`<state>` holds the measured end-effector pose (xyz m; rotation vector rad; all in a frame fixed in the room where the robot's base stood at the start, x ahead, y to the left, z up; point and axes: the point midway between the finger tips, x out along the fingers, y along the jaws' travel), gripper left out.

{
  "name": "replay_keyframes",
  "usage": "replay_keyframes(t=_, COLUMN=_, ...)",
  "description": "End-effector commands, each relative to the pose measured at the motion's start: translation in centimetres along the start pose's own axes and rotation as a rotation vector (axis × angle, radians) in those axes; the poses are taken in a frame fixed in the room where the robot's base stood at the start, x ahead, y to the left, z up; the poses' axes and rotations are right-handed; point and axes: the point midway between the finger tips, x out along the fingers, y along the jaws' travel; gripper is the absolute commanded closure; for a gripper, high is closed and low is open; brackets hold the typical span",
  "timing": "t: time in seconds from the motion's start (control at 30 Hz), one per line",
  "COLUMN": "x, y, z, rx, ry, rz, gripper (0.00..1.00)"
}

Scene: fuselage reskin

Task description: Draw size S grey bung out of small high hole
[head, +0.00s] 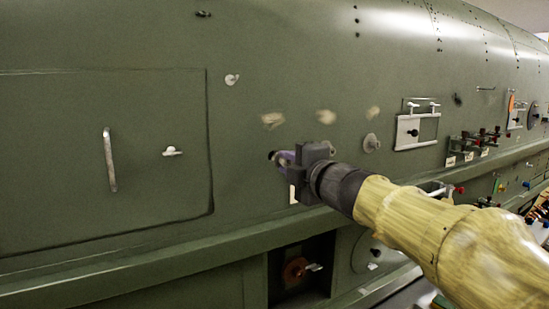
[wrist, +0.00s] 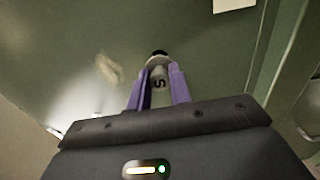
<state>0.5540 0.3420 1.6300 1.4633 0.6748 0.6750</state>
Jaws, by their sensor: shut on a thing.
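The grey bung (wrist: 159,84), marked with an S, sits between the purple fingers of my gripper (wrist: 158,88) in the wrist view. My gripper is shut on it. A small black round spot, which looks like the small high hole (wrist: 159,53), shows just beyond the bung's far end. In the head view my gripper (head: 284,158) is at the green fuselage skin, with the dark hole (head: 272,155) at its fingertips. The bung is hidden by the fingers there. I cannot tell whether its tip is still inside the hole.
Pale scuffed patches (head: 325,117) lie on the skin above my gripper. A panel with a bar handle (head: 110,160) is at left. A white-framed fitting (head: 417,130) and red-knobbed parts (head: 474,140) are at right. A ledge (head: 150,243) runs below.

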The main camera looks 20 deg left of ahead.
Motion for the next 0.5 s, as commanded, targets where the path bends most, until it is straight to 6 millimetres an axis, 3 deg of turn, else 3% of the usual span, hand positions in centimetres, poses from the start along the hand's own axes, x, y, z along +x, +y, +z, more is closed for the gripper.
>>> replay_keyframes(t=0.23, x=-0.3, y=0.0, z=0.0, rx=0.000, ry=0.000, rz=0.000, gripper=1.00)
replay_keyframes(t=0.5, x=-2.0, y=0.0, z=0.0, rx=0.000, ry=0.000, rz=0.001, gripper=1.00)
